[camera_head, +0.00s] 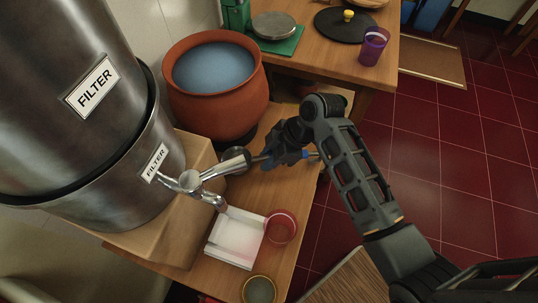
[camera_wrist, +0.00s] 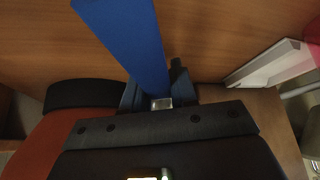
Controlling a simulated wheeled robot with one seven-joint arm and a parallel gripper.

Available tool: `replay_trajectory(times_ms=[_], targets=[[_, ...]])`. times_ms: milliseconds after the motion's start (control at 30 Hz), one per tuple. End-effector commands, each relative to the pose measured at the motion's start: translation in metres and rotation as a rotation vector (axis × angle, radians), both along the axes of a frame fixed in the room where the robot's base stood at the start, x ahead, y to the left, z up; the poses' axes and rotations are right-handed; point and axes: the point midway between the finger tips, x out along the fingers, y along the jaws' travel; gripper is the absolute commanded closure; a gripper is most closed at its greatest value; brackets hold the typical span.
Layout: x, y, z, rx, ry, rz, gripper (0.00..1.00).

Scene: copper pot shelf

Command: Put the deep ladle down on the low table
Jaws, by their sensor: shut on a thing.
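The deep ladle has a shiny metal bowl (camera_head: 235,161) and a blue handle (camera_head: 308,154). My gripper (camera_head: 286,150) is shut on its handle, with the bowl out to the left and the blue end to the right. In the wrist view the blue handle (camera_wrist: 122,38) runs up from between the fingers, which are partly hidden by the gripper body. The ladle is over the low wooden table (camera_head: 272,190), in front of the clay pot. I cannot tell whether it touches the table top.
A clay pot (camera_head: 222,98) of water stands behind the ladle. A steel filter's tap (camera_head: 192,181) is close to the bowl. A white tray (camera_head: 233,253), a red cup (camera_head: 281,227) and a round tin (camera_head: 259,290) stand in front. Some table between is bare.

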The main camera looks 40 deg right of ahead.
Motion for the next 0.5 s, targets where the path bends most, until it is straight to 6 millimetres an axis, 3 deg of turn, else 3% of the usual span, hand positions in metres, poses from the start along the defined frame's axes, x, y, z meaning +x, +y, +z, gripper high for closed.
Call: replay_trajectory(times_ms=[267, 300, 500], targets=[[0.0001, -0.0003, -0.0028, 0.0, 0.0, 0.001, 1.0], [0.0001, -0.0004, -0.0018, 0.0, 0.0, 0.0, 0.69], [0.0001, -0.0005, -0.0016, -0.001, -0.001, 0.0, 0.5]])
